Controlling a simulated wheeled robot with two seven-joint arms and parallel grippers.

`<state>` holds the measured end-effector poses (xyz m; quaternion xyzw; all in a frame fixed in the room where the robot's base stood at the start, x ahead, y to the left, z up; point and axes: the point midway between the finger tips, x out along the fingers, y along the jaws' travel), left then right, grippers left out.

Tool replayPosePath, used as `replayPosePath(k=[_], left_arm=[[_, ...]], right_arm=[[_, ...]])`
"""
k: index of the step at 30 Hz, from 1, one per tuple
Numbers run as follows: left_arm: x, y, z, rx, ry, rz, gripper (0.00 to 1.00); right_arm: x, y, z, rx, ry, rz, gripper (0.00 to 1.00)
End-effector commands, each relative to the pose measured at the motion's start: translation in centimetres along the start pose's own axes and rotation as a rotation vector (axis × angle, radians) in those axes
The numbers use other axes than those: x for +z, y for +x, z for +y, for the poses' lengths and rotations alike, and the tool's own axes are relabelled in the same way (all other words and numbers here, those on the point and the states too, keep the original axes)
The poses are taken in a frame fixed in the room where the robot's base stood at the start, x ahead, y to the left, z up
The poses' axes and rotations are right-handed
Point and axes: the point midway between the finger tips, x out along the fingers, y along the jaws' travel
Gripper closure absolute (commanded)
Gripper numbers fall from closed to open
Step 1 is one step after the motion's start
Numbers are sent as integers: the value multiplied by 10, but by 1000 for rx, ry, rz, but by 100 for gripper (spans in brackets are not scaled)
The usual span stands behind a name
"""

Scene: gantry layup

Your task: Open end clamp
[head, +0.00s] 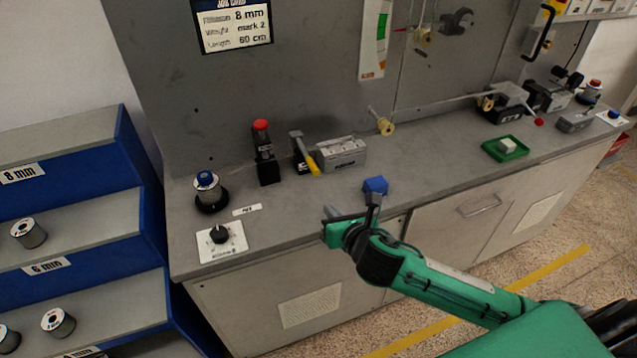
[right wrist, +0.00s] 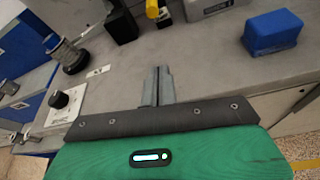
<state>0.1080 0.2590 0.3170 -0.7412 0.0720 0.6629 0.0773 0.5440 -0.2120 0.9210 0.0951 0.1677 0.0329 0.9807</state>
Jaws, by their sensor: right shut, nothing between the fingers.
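A black clamp with a yellow lever (head: 313,165) stands on the bench against the left end of a grey block (head: 343,154). The lever slants up and its end points toward the bench front. In the right wrist view only the lever's lower end (right wrist: 152,9) shows, at the top edge. My right gripper (head: 330,212) is shut and empty over the bench's front edge, apart from the lever and in front of it. Its two fingers (right wrist: 158,86) lie together in the right wrist view. My left gripper is not in view.
A blue block (head: 376,185) lies right of my gripper. A red-topped black device (head: 264,152), a wire spool (head: 208,190) and a dial plate (head: 220,241) stand to the left. A green tray (head: 505,149) is farther right. Bare bench lies between gripper and lever.

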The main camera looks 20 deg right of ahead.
Motion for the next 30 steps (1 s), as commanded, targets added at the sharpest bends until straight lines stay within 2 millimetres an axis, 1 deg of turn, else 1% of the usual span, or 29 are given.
replayPosePath(k=[10,14,17,24,30], left_arm=[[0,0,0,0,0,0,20],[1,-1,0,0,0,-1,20],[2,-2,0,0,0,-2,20],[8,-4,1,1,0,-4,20],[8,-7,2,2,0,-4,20]], right_arm=[[0,1,0,1,-3,0,100],[0,9,0,0,-2,0,100],[1,23,0,0,-1,0,100],[1,70,0,-1,0,-1,100],[1,104,1,0,0,1,100]])
